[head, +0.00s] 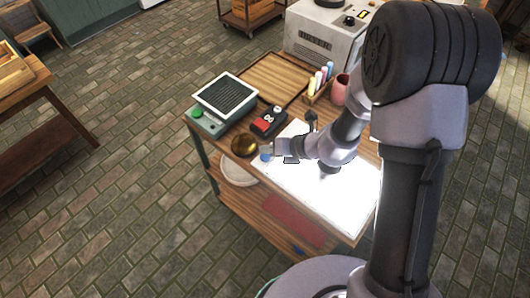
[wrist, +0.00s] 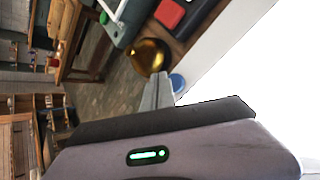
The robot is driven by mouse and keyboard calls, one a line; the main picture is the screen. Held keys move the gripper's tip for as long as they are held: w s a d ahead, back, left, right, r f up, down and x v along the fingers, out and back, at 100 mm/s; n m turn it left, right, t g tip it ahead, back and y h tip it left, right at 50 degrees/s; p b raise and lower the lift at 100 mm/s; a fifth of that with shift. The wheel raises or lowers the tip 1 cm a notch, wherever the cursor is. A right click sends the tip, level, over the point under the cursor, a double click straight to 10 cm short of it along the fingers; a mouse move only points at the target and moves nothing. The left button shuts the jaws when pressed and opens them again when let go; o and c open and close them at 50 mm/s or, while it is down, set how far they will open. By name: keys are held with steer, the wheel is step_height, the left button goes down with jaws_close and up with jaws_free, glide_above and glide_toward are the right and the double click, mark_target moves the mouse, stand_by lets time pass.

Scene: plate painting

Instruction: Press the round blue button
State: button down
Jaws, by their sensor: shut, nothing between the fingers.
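The round blue button (head: 265,156) is at the left edge of the bright white panel on the wooden table. In the wrist view the blue button (wrist: 178,82) is just right of my fingertips, partly hidden behind the fingers. My gripper (head: 265,148) is right by the button in the head view, its fingers pointing left toward the golden dome. In the wrist view my gripper (wrist: 162,78) has its fingers together with nothing between them. I cannot tell whether the fingertips touch the button.
A golden dome (head: 244,146) stands just left of my fingertips. Behind it are a dark box with a red button (head: 263,125) and a grilled device with a green button (head: 197,112). Colored bottles (head: 319,79) and a pink cup (head: 340,90) stand farther back.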

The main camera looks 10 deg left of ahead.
steer(key=shift+r, duration=0.1)
step_height(320, 180, up, 6)
steer(key=p, duration=0.5)
step_height(320, 180, up, 10)
steer(key=r+n, duration=0.1)
steer(key=n, duration=0.7)
glide_above(268, 157)
steer(key=s, duration=0.3)
steer(key=s+d+r+n+b, duration=0.1)
steer(key=s+d+r+n, duration=0.1)
steer(key=s+r+n, duration=0.25)
steer(key=s+d+r+n+t+h+b, duration=0.1)
steer(key=s+d+r+n+h, duration=0.2)
steer(key=s+d+n, duration=0.2)
steer(key=s+d+r+n+t+h, duration=0.1)
steer(key=s+d+r+n+h, duration=0.2)
steer(key=s+d+n, duration=0.3)
steer(key=d+n, duration=0.4)
steer(key=shift+s+r+b, duration=0.2)
steer(key=shift+s+b, duration=0.1)
steer(key=shift+b, duration=0.05)
